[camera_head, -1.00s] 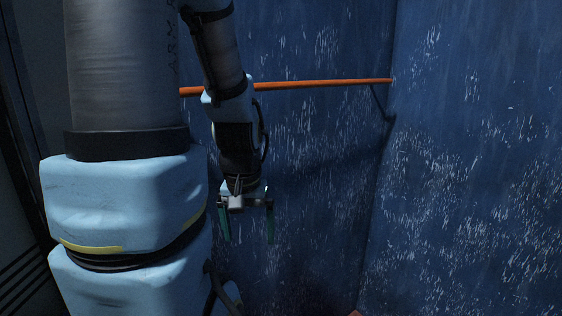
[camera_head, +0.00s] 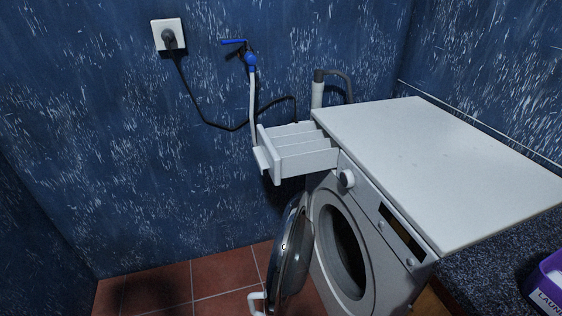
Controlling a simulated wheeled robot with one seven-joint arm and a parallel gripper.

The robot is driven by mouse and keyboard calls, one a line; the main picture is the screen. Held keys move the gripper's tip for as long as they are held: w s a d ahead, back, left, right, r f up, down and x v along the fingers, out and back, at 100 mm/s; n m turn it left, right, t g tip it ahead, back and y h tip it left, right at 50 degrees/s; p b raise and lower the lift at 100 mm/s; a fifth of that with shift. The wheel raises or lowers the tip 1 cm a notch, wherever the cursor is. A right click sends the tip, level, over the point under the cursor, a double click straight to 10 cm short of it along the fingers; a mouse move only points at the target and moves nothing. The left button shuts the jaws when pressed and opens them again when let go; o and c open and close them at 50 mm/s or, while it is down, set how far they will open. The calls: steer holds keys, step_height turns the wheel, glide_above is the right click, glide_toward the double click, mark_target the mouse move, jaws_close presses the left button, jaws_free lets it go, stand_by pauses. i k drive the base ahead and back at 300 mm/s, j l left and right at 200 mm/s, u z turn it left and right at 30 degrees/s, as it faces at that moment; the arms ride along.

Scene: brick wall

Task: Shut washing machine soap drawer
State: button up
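The white soap drawer (camera_head: 291,146) is pulled out from the upper left of the front of the white washing machine (camera_head: 425,160). Its compartments show from above, and its front panel with handle (camera_head: 262,157) faces left. The machine's round door (camera_head: 291,250) stands open below the drawer, and the dark drum opening (camera_head: 343,252) shows. My gripper is not in the current head view.
The open door takes up room below the drawer. A blue tap with a hose (camera_head: 250,58) and a socket with a plug (camera_head: 168,36) are on the blue wall behind. The tiled floor (camera_head: 190,285) at lower left is clear. A purple container (camera_head: 546,285) stands at lower right.

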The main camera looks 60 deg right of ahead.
mark_target(286, 151)
steer(key=l+z, duration=0.7)
